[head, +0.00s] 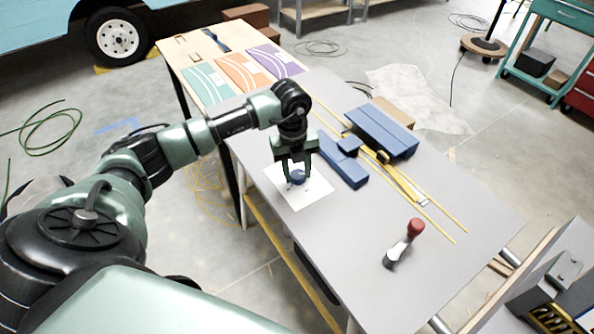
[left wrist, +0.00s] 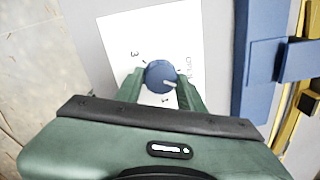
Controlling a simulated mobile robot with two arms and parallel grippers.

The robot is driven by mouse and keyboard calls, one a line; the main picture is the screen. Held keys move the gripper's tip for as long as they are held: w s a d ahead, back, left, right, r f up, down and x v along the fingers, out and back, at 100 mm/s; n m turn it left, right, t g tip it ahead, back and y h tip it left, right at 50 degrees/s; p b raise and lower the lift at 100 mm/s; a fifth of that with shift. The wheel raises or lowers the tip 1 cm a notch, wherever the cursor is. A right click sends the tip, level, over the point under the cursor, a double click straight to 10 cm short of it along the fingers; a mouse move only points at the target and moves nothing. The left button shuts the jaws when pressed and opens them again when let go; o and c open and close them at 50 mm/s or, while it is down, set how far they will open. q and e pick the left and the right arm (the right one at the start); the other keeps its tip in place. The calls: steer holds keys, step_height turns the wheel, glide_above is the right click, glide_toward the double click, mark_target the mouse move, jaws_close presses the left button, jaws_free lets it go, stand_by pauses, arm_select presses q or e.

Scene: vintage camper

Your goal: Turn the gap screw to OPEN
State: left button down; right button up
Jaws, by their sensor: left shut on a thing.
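The gap screw is a round blue knob (head: 297,176) on a white marked plate (head: 309,194) on the grey table. In the left wrist view the knob (left wrist: 160,76) has a pale pointer mark that points right and slightly down. Dark marks and lettering are printed around it on the white plate (left wrist: 190,22), too small and turned to read surely. My left gripper (head: 295,170) points down over the plate, with its green fingers shut on the knob's two sides; its fingers also show in the left wrist view (left wrist: 162,88). My right gripper is not in view.
Blue blocks (head: 380,130) and yellow rails (head: 405,185) lie just right of the plate. A red-knobbed lever (head: 414,228) stands nearer the table's front right. Coloured cards (head: 240,72) lie at the far left end. The grey table surface (head: 345,225) in front of the plate is clear.

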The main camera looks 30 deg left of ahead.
mark_target(296, 176)
arm_select(q)
steer(key=n, duration=0.6)
steer(key=shift+w+r, duration=0.1)
stand_by(0.5)
steer(key=c, duration=0.9)
jaws_free()
steer(key=r, duration=0.2)
steer(key=r+b, duration=0.1)
steer(key=r, duration=0.4)
steer(key=shift+s+r+b, duration=0.3)
steer(key=shift+r, duration=0.05)
